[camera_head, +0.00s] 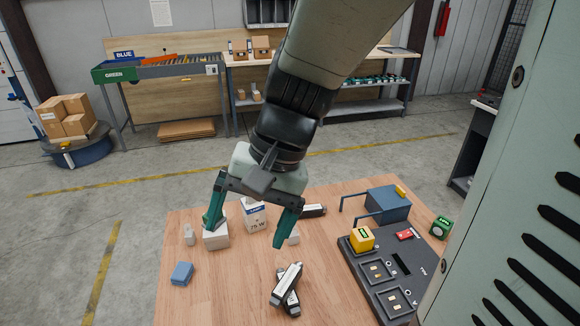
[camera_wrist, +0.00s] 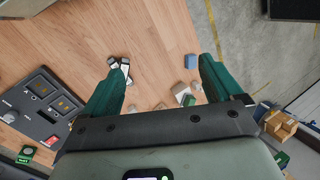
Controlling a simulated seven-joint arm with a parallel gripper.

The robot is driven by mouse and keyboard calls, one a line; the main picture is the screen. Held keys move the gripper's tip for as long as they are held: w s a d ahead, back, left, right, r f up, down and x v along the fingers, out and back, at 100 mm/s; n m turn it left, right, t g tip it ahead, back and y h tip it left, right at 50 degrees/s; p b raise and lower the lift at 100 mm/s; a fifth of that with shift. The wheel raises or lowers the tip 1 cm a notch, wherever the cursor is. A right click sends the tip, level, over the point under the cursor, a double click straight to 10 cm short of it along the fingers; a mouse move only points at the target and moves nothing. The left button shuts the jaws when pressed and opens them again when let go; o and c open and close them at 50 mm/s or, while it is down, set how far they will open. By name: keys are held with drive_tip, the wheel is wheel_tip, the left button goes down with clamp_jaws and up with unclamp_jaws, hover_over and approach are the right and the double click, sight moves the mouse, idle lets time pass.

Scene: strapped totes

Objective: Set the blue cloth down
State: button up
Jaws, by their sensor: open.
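A small blue folded piece (camera_head: 182,274), which looks like the blue cloth, lies on the wooden table (camera_head: 230,295) near its left edge. It also shows in the wrist view (camera_wrist: 190,61), beside one finger. My gripper (camera_head: 245,234) is open, with its green fingers wide apart above the table. The blue cloth is apart from the gripper, to the left and nearer in the head view.
A white box (camera_head: 215,236), a "75 W" box (camera_head: 254,217) and a small grey piece (camera_head: 189,235) stand under the gripper. Black-and-white parts (camera_head: 287,288) lie crossed at the front. A dark fixture (camera_head: 385,280) with a yellow block (camera_head: 362,239) and a blue box (camera_head: 388,203) occupy the right.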

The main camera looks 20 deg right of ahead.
drive_tip(key=s+d+r+n+t+h, duration=0.3)
drive_tip(key=s+d+r+t, duration=0.3)
drive_tip(key=r, duration=0.4)
drive_tip(key=shift+s+d+r+h, duration=0.25)
drive_tip(key=shift+d+h, duration=0.35)
drive_tip(key=shift+h, duration=0.1)
